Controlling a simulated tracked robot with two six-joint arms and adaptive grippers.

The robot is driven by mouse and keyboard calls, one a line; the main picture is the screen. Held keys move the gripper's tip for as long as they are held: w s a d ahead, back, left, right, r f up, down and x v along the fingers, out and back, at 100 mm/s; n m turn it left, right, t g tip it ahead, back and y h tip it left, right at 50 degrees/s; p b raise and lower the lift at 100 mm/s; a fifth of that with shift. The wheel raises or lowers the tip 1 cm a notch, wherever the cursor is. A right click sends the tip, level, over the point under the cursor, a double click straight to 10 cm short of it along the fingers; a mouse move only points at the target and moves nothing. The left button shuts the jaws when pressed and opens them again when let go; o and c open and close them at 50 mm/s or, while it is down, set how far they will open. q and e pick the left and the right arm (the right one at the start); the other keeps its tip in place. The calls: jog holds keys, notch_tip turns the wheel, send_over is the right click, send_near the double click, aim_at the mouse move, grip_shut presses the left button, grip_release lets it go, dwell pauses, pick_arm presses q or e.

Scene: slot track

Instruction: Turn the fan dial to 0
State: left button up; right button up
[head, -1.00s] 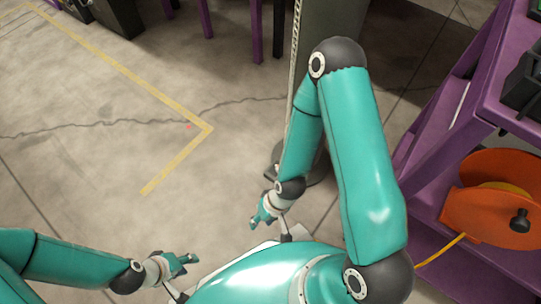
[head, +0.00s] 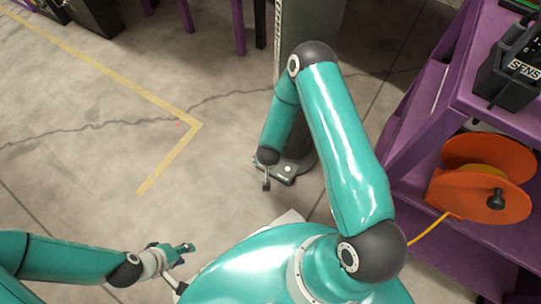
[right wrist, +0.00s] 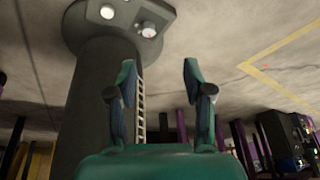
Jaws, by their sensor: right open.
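The fan stand is a dark grey column (right wrist: 100,100) on a round base, which shows inverted in the right wrist view. A panel on the base carries a pale round button (right wrist: 107,12) and a small round knob (right wrist: 148,30), perhaps the dial; its setting is too small to read. In the head view the panel (head: 285,172) is at the column's foot, just right of my right wrist. My left gripper (head: 188,248) is low at the left, away from the fan.
A purple shelf (head: 420,125) stands at the right, with an orange cable reel (head: 485,190) and a black box (head: 510,75). Yellow floor tape (head: 165,165) marks a corner at the left. The floor between is clear.

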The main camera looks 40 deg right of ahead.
jog(key=shift+m+h, duration=0.3)
jog(key=shift+h, duration=0.1)
jog(key=b+x, duration=0.2)
jog(key=x, duration=0.4)
jog(key=d+b+x, duration=0.1)
jog(key=b+x, duration=0.2)
jog(key=x, duration=0.3)
jog(key=d+b+x, duration=0.1)
jog(key=b+x, duration=0.1)
jog(key=x, duration=0.3)
jog(key=shift+w+f, duration=0.15)
jog(key=shift+w, duration=0.05)
jog(key=shift+b, duration=0.3)
grip_shut()
